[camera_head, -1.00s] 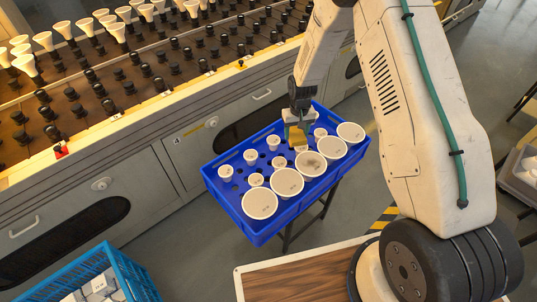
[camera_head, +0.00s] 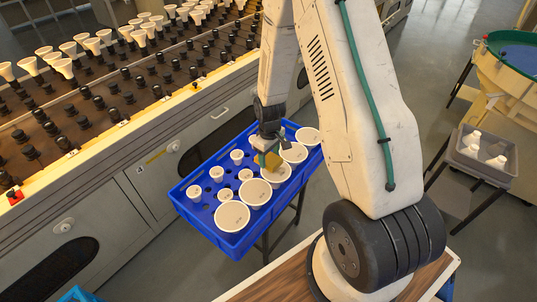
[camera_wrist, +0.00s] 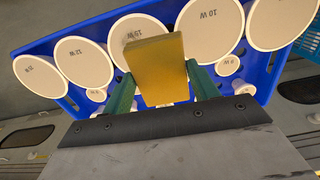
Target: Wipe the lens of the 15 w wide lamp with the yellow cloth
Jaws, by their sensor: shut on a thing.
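The yellow cloth (camera_wrist: 158,70) is a folded pad held between the green fingers of my gripper (camera_wrist: 162,88). It shows in the head view (camera_head: 267,161) over the middle of the wide lamps. The 15 W wide lamp (camera_wrist: 136,24) has a round cream lens and is partly hidden behind the cloth in the wrist view. In the head view this lamp (camera_head: 277,176) is the middle one of the row. The cloth overlaps its lens; I cannot tell whether they touch. The visible part of the lens looks pale.
The blue tray (camera_head: 221,238) holds several other wide lamps, including a 12 W (camera_wrist: 84,61) and a 10 W (camera_wrist: 210,27), close beside it. Small lamps (camera_head: 237,156) stand in the tray's other holes. A socket rack (camera_head: 120,115) is at left. A grey bin (camera_head: 485,165) is at right.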

